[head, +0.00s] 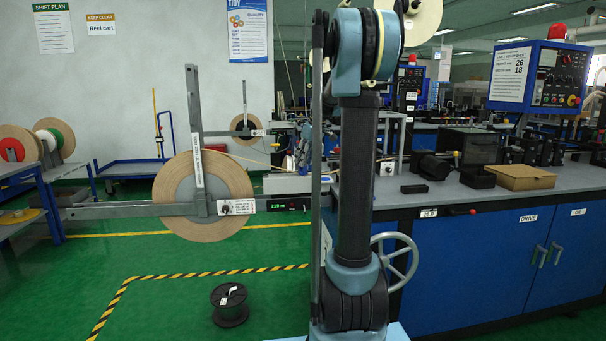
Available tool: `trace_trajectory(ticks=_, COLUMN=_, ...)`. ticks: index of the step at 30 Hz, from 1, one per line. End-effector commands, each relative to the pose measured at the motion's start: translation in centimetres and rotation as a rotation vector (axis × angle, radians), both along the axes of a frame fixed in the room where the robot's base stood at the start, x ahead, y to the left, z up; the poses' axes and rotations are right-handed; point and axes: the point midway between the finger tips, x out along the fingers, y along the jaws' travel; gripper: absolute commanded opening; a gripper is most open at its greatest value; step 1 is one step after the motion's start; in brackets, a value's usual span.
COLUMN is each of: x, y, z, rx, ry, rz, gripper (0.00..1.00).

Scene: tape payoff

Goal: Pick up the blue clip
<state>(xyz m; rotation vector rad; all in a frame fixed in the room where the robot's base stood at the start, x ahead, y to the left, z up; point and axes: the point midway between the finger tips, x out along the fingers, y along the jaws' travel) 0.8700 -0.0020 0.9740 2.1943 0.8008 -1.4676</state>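I cannot make out a blue clip in the head view. My arm stands upright across the middle of the picture and hides part of the bench and machinery behind it. My gripper is not in view. A large tan tape reel (177,193) is mounted on a grey frame (120,211) left of my arm, with a small green display (288,204) on its crossbar.
A black spool (229,303) lies on the green floor near a yellow-black striped line (125,283). Floor at front left is clear.

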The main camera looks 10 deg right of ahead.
Motion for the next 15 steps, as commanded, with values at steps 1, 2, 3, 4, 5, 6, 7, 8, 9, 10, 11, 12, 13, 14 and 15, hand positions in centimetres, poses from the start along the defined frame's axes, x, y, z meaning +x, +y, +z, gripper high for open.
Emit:
trace_trajectory(ticks=1, x=0.1, y=0.1, z=-0.7, rx=0.0, ry=0.0, rz=0.001, gripper=0.3)
trace_trajectory(ticks=2, x=0.2, y=0.2, z=-1.2, rx=0.0, ry=0.0, rz=0.0, gripper=0.3)
trace_trajectory(ticks=3, x=0.2, y=0.3, z=-1.7, rx=0.0, ry=0.0, rz=0.0, gripper=0.3)
trace_trajectory(ticks=4, x=0.2, y=0.4, z=-2.1, rx=0.0, ry=0.0, rz=0.0, gripper=0.3)
trace_trajectory(ticks=5, x=0.4, y=0.5, z=-2.5, rx=0.0, ry=0.0, rz=0.0, gripper=0.3)
trace_trajectory(ticks=6, x=0.5, y=0.6, z=-2.9, rx=0.0, ry=0.0, rz=0.0, gripper=0.3)
trace_trajectory(ticks=7, x=0.6, y=0.6, z=-3.1, rx=0.0, ry=0.0, rz=0.0, gripper=0.3)
trace_trajectory(ticks=8, x=0.7, y=0.7, z=-3.3, rx=0.0, ry=0.0, rz=-0.001, gripper=0.3)
trace_trajectory(ticks=9, x=0.8, y=0.7, z=-3.6, rx=0.0, ry=0.0, rz=-0.001, gripper=0.3)
trace_trajectory(ticks=10, x=0.8, y=0.8, z=-3.7, rx=0.0, ry=0.0, rz=-0.001, gripper=0.3)
trace_trajectory(ticks=11, x=0.8, y=0.8, z=-3.8, rx=0.0, ry=0.0, rz=-0.001, gripper=0.3)
trace_trajectory(ticks=12, x=0.8, y=0.8, z=-3.8, rx=0.0, ry=0.0, rz=-0.001, gripper=0.3)
trace_trajectory(ticks=13, x=0.8, y=0.8, z=-3.9, rx=0.0, ry=0.0, rz=-0.001, gripper=0.3)
trace_trajectory(ticks=14, x=0.8, y=0.8, z=-3.9, rx=0.0, ry=0.0, rz=-0.001, gripper=0.3)
trace_trajectory(ticks=15, x=0.8, y=0.8, z=-3.9, rx=0.0, ry=0.0, rz=-0.001, gripper=0.3)
